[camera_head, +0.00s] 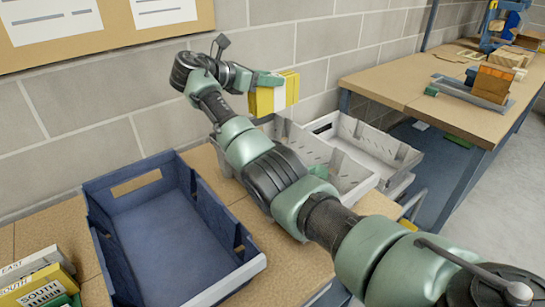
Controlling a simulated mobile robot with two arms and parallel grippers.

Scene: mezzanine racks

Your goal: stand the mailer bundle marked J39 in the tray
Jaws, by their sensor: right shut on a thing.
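My right gripper (268,80) is shut on a yellow bundle (275,97), held upright above the table's back edge, near the block wall. The bundle has a pale band; I cannot read a J39 mark on it. An empty dark blue open tray (165,235) sits on the tan table, below and left of the bundle and well apart from it. My right arm crosses the middle of the view and hides part of what lies behind it. My left gripper is not in view.
Yellow, white and green bundles (42,285) with printed labels, one reading SOUTH, stand at the lower left. Grey crates (365,150) stand beyond the arm. A bench (400,85) at the right bears a metal tray (470,93) with brown blocks.

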